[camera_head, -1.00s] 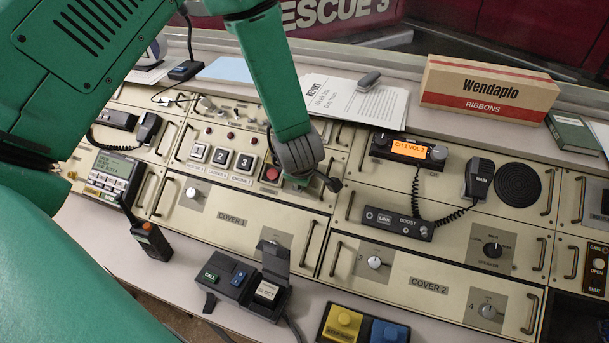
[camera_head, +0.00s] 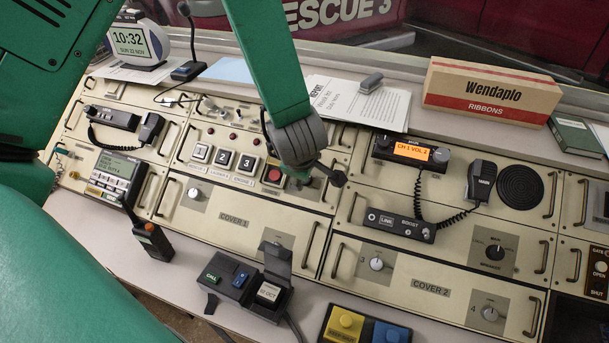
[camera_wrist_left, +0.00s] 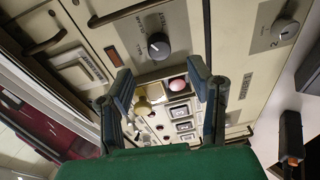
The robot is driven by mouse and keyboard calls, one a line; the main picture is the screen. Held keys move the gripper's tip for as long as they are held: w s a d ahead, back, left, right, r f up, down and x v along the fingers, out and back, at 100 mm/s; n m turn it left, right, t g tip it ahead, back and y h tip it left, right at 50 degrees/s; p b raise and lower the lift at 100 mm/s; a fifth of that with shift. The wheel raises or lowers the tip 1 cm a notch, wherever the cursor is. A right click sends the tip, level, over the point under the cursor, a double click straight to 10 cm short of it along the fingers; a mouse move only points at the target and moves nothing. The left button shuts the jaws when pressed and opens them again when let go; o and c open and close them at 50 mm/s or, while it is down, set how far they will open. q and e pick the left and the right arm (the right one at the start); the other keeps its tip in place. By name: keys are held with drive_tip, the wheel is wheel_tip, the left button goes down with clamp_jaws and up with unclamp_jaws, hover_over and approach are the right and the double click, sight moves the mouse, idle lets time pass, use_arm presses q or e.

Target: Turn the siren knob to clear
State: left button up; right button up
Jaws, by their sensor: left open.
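My left gripper (camera_head: 320,168) is over the console just right of the red button (camera_head: 273,174), its jaws pointing down and right. In the wrist view its two fingers (camera_wrist_left: 160,88) are spread apart with nothing between them. A dark round knob (camera_wrist_left: 158,46) with a white pointer mark sits on a grey plate there, ahead of the fingertips and apart from them. Small lettering beside it seems to read TEST and CLEAR; it is likely the siren knob. In the head view the gripper mostly covers that area. My right gripper is not in view.
The red button (camera_wrist_left: 177,86) and a brass-coloured piece (camera_wrist_left: 142,106) show between the fingers in the wrist view. A radio (camera_head: 410,150) with a coiled-cord microphone (camera_head: 481,180) stands to the right. Metal handles edge the panels. Numbered buttons (camera_head: 222,158) are to the left.

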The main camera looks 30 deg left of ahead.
use_arm(q)
drive_tip(key=v, duration=0.5)
drive_tip(key=shift+s+d+r, duration=0.1)
drive_tip(key=shift+s+r, duration=0.05)
idle(0.3)
